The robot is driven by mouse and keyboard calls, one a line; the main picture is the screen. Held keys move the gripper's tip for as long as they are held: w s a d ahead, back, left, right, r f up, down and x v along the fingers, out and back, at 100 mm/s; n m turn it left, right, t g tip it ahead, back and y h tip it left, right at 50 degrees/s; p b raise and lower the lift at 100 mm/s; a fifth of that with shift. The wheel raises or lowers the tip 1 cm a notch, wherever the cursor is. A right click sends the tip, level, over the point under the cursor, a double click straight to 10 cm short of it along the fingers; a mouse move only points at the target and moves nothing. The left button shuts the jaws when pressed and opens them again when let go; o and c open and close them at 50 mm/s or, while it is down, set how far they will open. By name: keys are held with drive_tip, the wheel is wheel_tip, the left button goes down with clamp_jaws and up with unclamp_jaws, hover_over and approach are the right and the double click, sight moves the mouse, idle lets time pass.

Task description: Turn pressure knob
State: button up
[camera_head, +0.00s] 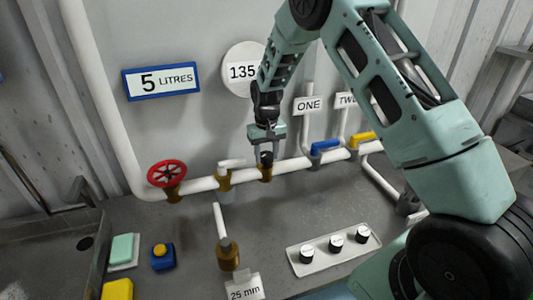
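My gripper (266,147) is at the middle of the view, pointing down at a small dark knob-like top (266,158) on a brass fitting (266,173) of the white pipe. It is right over or around this top; I cannot tell whether it touches it. The fingers are small and partly hidden, so their opening is unclear. A white plate (292,258) with three round black-and-white knobs (336,242) lies on the counter at the lower right, away from my gripper. No label reading "pressure" is legible.
A red handwheel (167,174), a white-handled valve (225,166), a blue lever (325,146) and a yellow lever (362,138) sit along the pipe. A round "135" sign (240,72) is behind my arm. A brass fitting (228,255) stands in front on the counter.

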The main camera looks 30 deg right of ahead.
drive_tip(key=shift+n, duration=0.3)
drive_tip(key=n+b, duration=0.2)
drive_tip(key=n, duration=0.1)
drive_tip(key=shift+n, duration=0.4)
drive_tip(key=n, duration=0.5)
drive_tip(key=shift+n+b, duration=0.3)
drive_tip(key=shift+b, duration=0.1)
drive_tip(key=n, duration=0.5)
drive_tip(key=shift+r, duration=0.1)
drive_tip(key=shift+n+p, duration=0.75)
drive_tip(key=shift+n, duration=1.75)
drive_tip(key=shift+w, duration=0.1)
drive_tip(key=o, duration=1)
